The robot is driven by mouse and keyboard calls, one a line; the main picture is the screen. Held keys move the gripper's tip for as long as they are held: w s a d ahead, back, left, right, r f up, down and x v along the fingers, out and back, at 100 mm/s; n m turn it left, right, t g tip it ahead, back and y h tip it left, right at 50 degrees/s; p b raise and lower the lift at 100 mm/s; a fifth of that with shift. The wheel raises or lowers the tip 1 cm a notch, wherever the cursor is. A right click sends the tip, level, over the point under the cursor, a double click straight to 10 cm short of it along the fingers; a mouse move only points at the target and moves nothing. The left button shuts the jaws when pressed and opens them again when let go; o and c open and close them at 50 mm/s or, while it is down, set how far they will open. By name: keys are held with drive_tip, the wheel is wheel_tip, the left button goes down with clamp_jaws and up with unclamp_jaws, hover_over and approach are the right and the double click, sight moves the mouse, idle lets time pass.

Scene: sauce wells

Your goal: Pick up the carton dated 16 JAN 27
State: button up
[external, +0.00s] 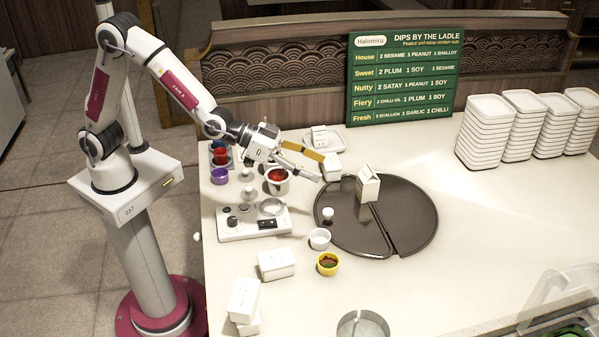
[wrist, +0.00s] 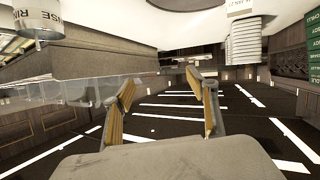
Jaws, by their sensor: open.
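My gripper (external: 320,167) is open and empty, with its fingers pointing right above the back left of the counter. Both fingers also show apart in the wrist view (wrist: 160,78). The wrist view shows a white carton (wrist: 240,8) with small printing including JAN; the full date is unclear.
A red sauce pot (external: 277,181) and a white device (external: 253,223) stand below my gripper. Small cups (external: 328,263), a metal tub (external: 362,325) and a clear bin (external: 560,305) are nearer the front. Tray stacks (external: 486,135) stand back right. The right-centre counter is clear.

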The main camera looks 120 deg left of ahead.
drive_tip(key=w+a+f+n+y, duration=0.2)
drive_tip(key=w+a+f+y, duration=0.15)
drive_tip(key=a+f, duration=0.55)
drive_tip(key=n+y, duration=0.2)
drive_tip(key=y, duration=0.3)
approach(368, 171)
drive_tip(key=x, duration=0.3)
drive_tip(key=shift+w+d+r+g+h, duration=0.1)
drive_tip(key=shift+d+r+g+h, duration=0.2)
drive_tip(key=shift+r, duration=0.1)
drive_tip(key=shift+a, duration=0.1)
drive_tip(key=shift+x, duration=1.25)
drive_tip(key=shift+x, duration=2.6)
drive_tip(key=shift+a+f, duration=0.1)
drive_tip(key=shift+a, duration=0.05)
